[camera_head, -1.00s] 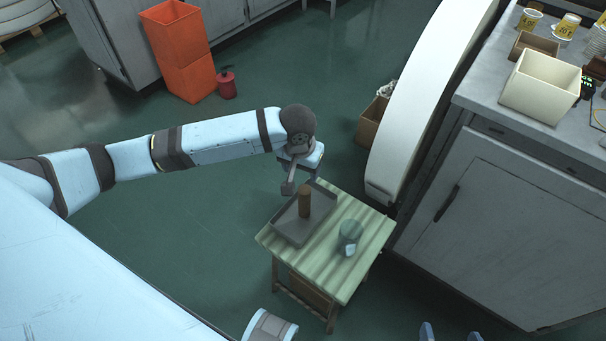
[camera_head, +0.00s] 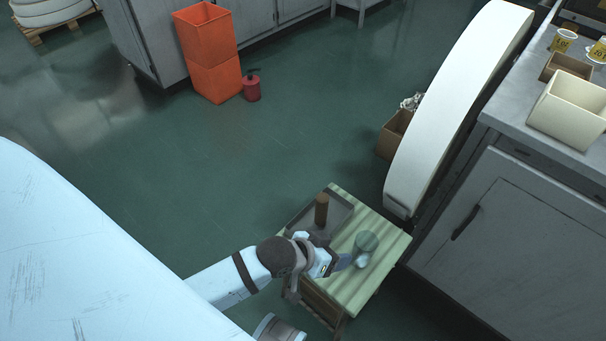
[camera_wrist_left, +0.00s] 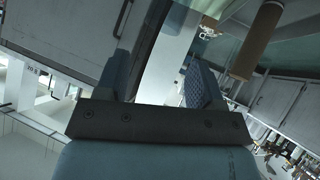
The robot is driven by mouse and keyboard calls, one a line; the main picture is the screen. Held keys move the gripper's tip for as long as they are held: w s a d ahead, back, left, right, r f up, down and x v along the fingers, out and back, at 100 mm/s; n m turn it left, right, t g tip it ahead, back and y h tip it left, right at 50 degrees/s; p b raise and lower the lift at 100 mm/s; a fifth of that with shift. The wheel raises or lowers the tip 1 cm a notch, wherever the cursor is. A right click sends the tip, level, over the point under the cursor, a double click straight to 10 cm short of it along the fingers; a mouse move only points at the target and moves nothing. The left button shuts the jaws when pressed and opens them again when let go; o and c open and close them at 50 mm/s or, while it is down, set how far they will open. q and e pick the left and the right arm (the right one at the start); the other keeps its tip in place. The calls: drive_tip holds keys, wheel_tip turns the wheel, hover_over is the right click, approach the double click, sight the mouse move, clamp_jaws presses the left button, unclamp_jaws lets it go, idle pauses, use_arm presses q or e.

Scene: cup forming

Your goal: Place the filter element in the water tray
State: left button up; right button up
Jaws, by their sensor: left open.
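The filter element, seemingly the brown cylinder (camera_head: 321,209), stands upright in the shallow grey tray (camera_head: 341,214), which I take as the water tray. The tray lies on a small striped table (camera_head: 384,245). My left gripper (camera_head: 340,261) is open, beside the tray on its near side and close to a glass jar. My forearm and wrist hide the tray's near corner. In the left wrist view the cylinder (camera_wrist_left: 256,40) shows at the upper right, outside the two spread fingers (camera_wrist_left: 160,75). My right gripper is not in view.
The clear glass jar (camera_head: 366,240), with something pale by its base, stands on the table right of the tray. A large white curved panel (camera_head: 440,110) and a grey cabinet (camera_head: 510,220) stand to the right. Floor left of the table is clear.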

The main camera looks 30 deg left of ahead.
use_arm(q)
drive_tip(key=s+a+f+t+y, duration=0.1)
drive_tip(key=s+a, duration=0.3)
drive_tip(key=s, duration=0.1)
drive_tip(key=shift+s+t+y, duration=0.4)
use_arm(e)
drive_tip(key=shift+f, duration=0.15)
use_arm(q)
drive_tip(key=shift+f, duration=0.1)
wheel_tip(320, 180, up, 16)
drive_tip(key=s+a+p, duration=0.1)
drive_tip(key=p, duration=2)
drive_tip(key=shift+a+f+m, duration=0.2)
drive_tip(key=shift+a+m, duration=0.05)
drive_tip(key=shift+m, duration=0.05)
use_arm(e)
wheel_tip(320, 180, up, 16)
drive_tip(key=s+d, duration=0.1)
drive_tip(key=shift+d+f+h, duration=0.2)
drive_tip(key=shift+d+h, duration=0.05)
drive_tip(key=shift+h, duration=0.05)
use_arm(q)
drive_tip(key=shift+d+r, duration=0.1)
drive_tip(key=shift+r, duration=0.05)
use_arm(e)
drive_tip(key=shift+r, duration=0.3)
